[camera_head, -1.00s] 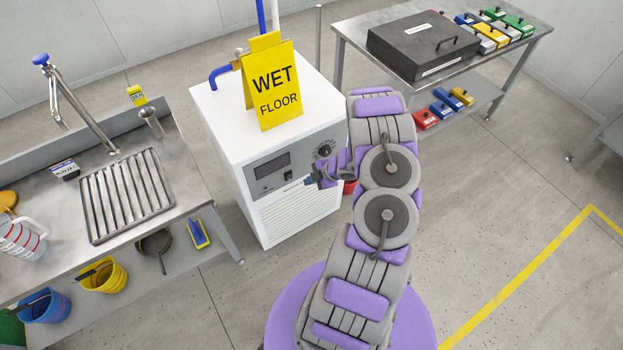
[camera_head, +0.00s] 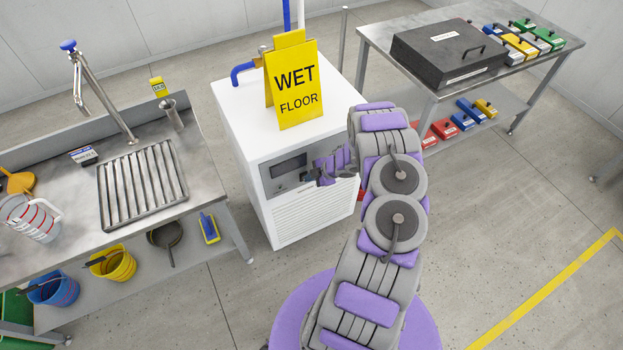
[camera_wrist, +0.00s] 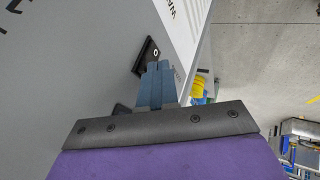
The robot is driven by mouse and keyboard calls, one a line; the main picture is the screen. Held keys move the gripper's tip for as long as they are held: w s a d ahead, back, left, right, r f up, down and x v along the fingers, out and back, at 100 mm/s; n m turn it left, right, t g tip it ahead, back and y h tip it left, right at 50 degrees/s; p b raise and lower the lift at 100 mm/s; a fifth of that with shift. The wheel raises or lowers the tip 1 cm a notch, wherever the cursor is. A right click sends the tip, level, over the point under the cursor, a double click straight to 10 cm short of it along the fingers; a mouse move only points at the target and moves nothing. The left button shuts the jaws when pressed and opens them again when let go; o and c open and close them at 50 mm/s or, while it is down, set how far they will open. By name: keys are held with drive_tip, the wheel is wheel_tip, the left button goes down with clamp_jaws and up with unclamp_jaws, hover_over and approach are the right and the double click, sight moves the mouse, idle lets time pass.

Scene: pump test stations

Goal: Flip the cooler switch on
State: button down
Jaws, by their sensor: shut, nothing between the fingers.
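The cooler (camera_head: 302,212) is a white box with a dark display (camera_head: 288,166) on the upper part of its front panel and a grille below. My gripper (camera_head: 310,178) is at the right part of this panel, and my arm hides the panel's right end. In the wrist view, my gripper's blue-grey fingers (camera_wrist: 156,82) are shut and empty. Their tips are close to a small black rectangular part (camera_wrist: 147,56) on the panel, which looks like the switch. I cannot tell whether they touch or which way it is set. A second dark part (camera_wrist: 121,109) is half hidden beside the fingers.
A yellow wet floor sign (camera_head: 297,88) stands on the cooler, with a blue pipe (camera_head: 243,72) behind it. A sink bench (camera_head: 215,181) is at left. A table (camera_head: 376,50) with a black case (camera_head: 449,54) and coloured boxes is at right. Floor at right is clear.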

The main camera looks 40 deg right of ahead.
drive_tip(key=shift+w+r, duration=0.25)
drive_tip(key=shift+w, duration=0.1)
drive_tip(key=shift+r, duration=0.15)
drive_tip(key=shift+w+d+r, duration=0.1)
drive_tip(key=shift+r, duration=0.5)
